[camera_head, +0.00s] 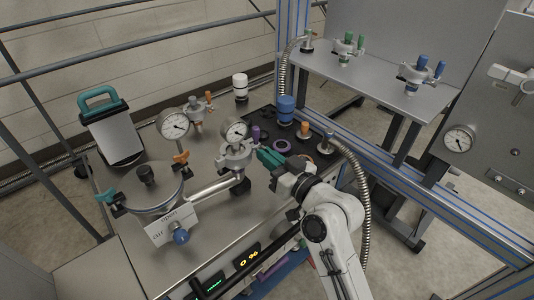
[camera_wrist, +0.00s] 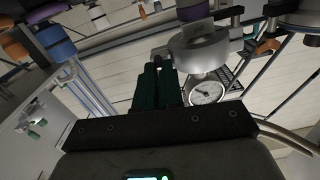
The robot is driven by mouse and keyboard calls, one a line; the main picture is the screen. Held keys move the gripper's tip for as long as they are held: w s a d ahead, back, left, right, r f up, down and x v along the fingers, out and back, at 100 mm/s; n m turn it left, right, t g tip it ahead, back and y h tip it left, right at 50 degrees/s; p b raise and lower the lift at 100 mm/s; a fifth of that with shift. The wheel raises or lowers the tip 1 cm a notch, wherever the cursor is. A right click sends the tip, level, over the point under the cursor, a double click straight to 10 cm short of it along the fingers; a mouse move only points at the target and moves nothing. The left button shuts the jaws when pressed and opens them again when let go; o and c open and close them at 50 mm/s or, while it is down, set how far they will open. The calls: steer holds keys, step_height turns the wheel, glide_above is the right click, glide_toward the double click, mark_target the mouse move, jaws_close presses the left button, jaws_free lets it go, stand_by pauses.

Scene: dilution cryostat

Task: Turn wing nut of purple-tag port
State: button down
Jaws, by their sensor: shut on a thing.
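The purple-tag port is a silver clamped flange (camera_head: 236,158) on the bench, with a purple tag (camera_head: 256,133) standing at its upper right. In the wrist view the silver clamp body (camera_wrist: 200,48) fills the upper middle, with a purple piece (camera_wrist: 192,10) above it. My gripper (camera_head: 268,158) has dark green fingers that reach the right side of this clamp. In the wrist view the fingers (camera_wrist: 158,88) lie close together at the clamp's left edge. They are shut on the wing nut, which they hide.
Dial gauges (camera_head: 235,131) (camera_head: 173,124) stand just behind and left of the port. A silver pipe (camera_head: 213,188) runs from it to a round lidded vessel (camera_head: 147,185). A black tray (camera_head: 285,146) with a blue-topped part (camera_head: 286,108) lies behind my gripper. A flexible hose (camera_head: 362,180) hangs at right.

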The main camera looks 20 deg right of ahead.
steer(key=shift+d+m+p, duration=0.15)
steer(key=shift+m+p, duration=4.25)
steer(key=shift+m, duration=4)
steer(key=c, duration=1.3)
jaws_free()
steer(key=shift+o, duration=0.2)
steer(key=b+v, duration=0.2)
steer(key=v, duration=0.8)
steer(key=shift+s, duration=0.35)
